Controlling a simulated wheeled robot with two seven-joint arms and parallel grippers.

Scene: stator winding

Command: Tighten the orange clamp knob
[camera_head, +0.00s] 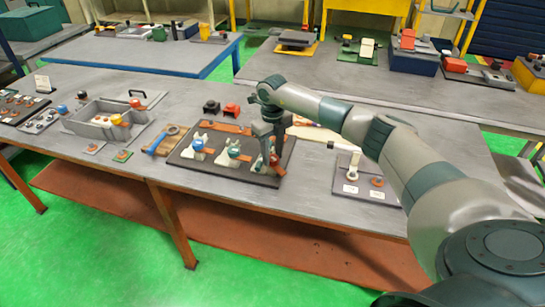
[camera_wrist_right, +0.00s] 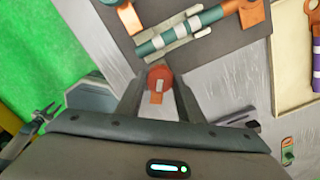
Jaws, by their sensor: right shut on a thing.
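My right gripper (camera_head: 272,150) reaches down over the right end of a dark board (camera_head: 222,178) on the grey table. In the right wrist view the gripper (camera_wrist_right: 160,88) has its two fingers on either side of a round orange-red knob (camera_wrist_right: 160,74), shut on it. The knob has a pale mark, and a small orange piece shows just below it. In the head view the knob is hard to make out behind the fingers. My left gripper is not in view.
A wooden piece with a blue tool (camera_head: 158,140) lies left of the board, beyond it a grey bin (camera_head: 88,128). Black and red blocks (camera_head: 231,110) stand behind. A small grey plate (camera_head: 352,192) with parts lies to the right, with bare tabletop between.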

